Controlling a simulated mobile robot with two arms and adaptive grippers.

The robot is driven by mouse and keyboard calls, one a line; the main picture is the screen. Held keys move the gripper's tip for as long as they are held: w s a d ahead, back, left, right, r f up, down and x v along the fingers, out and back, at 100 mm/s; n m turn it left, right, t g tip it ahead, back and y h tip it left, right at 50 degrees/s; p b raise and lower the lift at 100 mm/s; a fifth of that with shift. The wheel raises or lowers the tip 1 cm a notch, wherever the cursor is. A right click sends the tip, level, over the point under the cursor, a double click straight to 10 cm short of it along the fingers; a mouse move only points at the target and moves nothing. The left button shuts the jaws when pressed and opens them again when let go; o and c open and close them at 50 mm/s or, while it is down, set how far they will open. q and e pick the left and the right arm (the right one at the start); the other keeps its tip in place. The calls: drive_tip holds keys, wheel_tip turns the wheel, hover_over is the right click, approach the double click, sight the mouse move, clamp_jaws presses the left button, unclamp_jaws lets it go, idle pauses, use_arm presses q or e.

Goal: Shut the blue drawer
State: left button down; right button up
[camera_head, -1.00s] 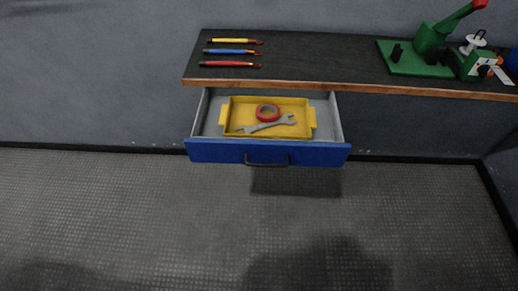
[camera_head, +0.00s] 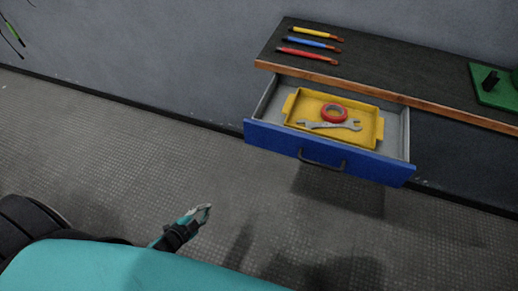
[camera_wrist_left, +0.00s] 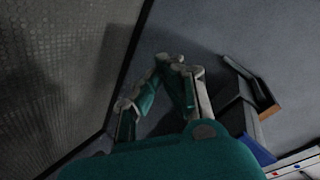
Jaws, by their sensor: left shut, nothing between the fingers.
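The blue drawer (camera_head: 275,141) stands open under a dark worktop (camera_head: 400,75), with its black handle (camera_head: 322,161) on the front. Inside it lies a yellow tray (camera_head: 297,107) with a red tape roll (camera_head: 334,112) and a grey wrench (camera_head: 330,126). My left gripper (camera_head: 207,209) is shut and empty, low over the floor, to the left of and below the drawer front and apart from it. The left wrist view shows its fingers (camera_wrist_left: 168,62) close up. My right gripper is not in view.
Yellow, blue and red pens (camera_head: 308,54) lie on the worktop's left part. A green stand (camera_head: 494,88) is at its right. The floor (camera_head: 120,130) before the drawer looks clear. Thin coloured cables (camera_head: 12,32) show at the top left.

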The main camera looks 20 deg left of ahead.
sight(273, 140)
use_arm(q)
drive_tip(key=w+d+r+m+h+b, duration=0.1)
drive_tip(key=d+r+m+h, duration=0.1)
drive_tip(key=r+m+h, duration=0.35)
drive_tip(key=w+d+r+m+h, duration=0.25)
drive_tip(key=r+m, duration=0.35)
drive_tip(key=r, duration=0.5)
drive_tip(key=d+r+m+h+b, duration=0.1)
drive_tip(key=d+r+m+h, duration=0.15)
drive_tip(key=r+m, duration=0.45)
drive_tip(key=shift+n+t+h, duration=0.35)
drive_tip(key=shift+n+t, duration=0.05)
drive_tip(key=shift+n, duration=0.45)
drive_tip(key=shift+w+d+r+p, duration=0.4)
drive_tip(key=shift+w+d, duration=0.75)
drive_tip(key=shift+w, duration=0.75)
drive_tip(key=shift+w+d+r+p, duration=0.25)
drive_tip(key=shift+w+d+p, duration=0.25)
drive_tip(key=shift+w+d, duration=1)
drive_tip(key=shift+w+d+r+p, duration=0.4)
drive_tip(key=shift+w+d, duration=0.4)
drive_tip(key=shift+w, duration=1.45)
drive_tip(key=shift+f, duration=0.1)
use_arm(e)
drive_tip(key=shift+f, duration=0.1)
